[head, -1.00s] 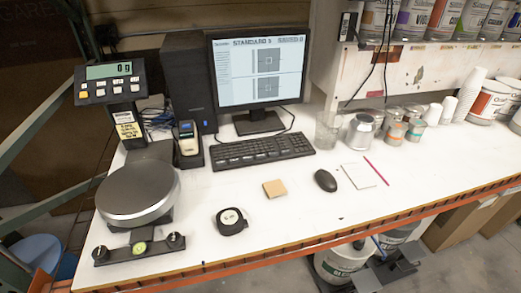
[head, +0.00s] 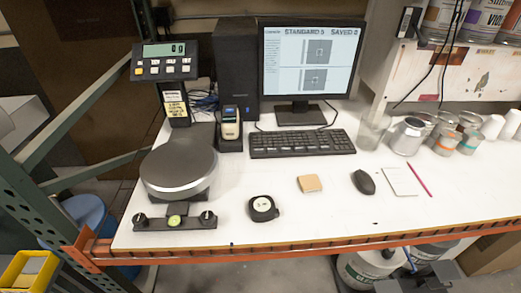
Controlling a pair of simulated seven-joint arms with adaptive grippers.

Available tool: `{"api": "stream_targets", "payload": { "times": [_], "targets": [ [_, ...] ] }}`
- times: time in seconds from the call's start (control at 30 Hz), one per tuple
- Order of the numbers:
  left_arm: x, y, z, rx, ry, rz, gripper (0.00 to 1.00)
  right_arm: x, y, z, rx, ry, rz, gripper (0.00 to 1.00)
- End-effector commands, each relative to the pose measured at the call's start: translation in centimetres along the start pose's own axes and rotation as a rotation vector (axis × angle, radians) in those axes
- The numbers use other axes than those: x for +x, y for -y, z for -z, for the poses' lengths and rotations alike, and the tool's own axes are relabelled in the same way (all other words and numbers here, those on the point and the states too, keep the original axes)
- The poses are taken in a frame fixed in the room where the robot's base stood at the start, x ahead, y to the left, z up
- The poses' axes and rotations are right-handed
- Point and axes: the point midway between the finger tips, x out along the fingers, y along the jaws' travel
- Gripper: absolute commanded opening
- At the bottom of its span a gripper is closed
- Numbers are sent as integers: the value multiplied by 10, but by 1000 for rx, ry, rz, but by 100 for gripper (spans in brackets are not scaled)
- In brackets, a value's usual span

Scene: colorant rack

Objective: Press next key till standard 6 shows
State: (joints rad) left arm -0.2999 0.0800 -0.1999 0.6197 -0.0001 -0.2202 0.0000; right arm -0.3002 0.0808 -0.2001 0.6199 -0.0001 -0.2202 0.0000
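The monitor (head: 310,60) stands at the back of the white bench, and its header reads STANDARD 5 with SAVED 0 beside it. Two grey square pictures show below the header. The black keyboard (head: 301,143) lies flat in front of the monitor; its key labels are too small to read. A handheld instrument (head: 231,125) with a small screen stands upright in a black dock left of the keyboard. I cannot tell which key is marked next. Neither of my grippers is in the head view.
A scale with a round grey pan (head: 179,170) and a raised display (head: 163,58) stands at the left. A tape measure (head: 263,208), tan pad (head: 309,184), mouse (head: 364,182) and notepad (head: 403,181) lie along the front. Cans (head: 407,136) crowd the right.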

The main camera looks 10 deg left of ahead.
Motion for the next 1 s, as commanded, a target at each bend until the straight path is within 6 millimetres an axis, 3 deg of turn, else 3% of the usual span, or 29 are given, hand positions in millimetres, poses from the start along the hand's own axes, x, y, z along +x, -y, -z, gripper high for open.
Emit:
{"api": "stream_targets", "payload": {
  "times": [0.37, 0.73, 1.0],
  "targets": [
    [0, 0, 0, 0, 0, 0, 45, 0, 0, 0, 0, 0, 0, 44],
    [0, 0, 0, 0, 0, 0, 2, 0, 1, 1, 1, -1, 1, 44],
    [0, 0, 0, 0, -1, 0, 0, 0, 2, 1, 1, -1, 2, 44]
  ]
}}
